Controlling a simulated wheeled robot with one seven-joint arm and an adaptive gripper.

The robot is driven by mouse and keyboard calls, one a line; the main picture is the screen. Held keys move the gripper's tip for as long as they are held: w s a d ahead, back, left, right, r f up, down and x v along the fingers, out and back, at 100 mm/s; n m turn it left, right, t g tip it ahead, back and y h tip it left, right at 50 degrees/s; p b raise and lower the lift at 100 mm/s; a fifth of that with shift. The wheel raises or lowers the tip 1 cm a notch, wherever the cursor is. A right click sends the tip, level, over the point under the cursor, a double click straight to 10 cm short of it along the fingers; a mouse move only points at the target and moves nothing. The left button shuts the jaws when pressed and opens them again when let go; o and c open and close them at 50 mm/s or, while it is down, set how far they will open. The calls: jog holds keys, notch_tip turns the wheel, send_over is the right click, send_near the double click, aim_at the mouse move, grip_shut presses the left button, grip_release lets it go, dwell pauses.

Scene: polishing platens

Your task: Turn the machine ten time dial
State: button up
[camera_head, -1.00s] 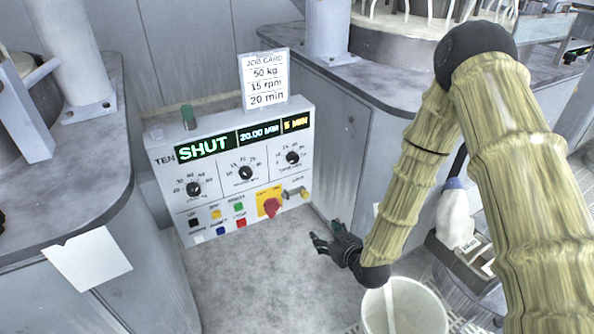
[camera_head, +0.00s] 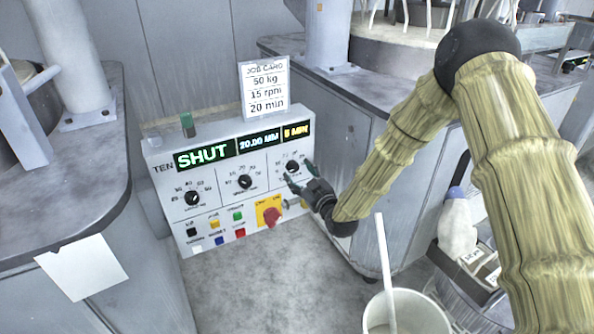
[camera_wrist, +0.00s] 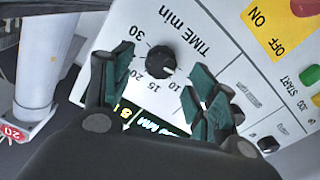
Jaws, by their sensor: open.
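The panel of machine ten (camera_head: 166,188) has three black dials. The time dial (camera_head: 292,167) is the rightmost, and the wrist view shows this dial (camera_wrist: 160,62) beside "TIME min" and the numbers 30, 20, 15 and 10. A small pale mark on its edge faces the 10 side. My gripper (camera_head: 299,178) is at the panel, just in front of this dial. In the wrist view my gripper (camera_wrist: 158,85) is open, with one finger to each side of the dial and no visible contact.
A job card (camera_head: 265,88) reads 50 kg, 15 rpm, 20 min. Below my gripper are a red knob on yellow (camera_head: 271,216) and several coloured buttons. A white bucket (camera_head: 408,312) with a stick stands at lower right. Grey benches flank the panel.

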aim_at(293, 167)
jog(key=shift+x, duration=1.35)
jog(key=c, duration=1)
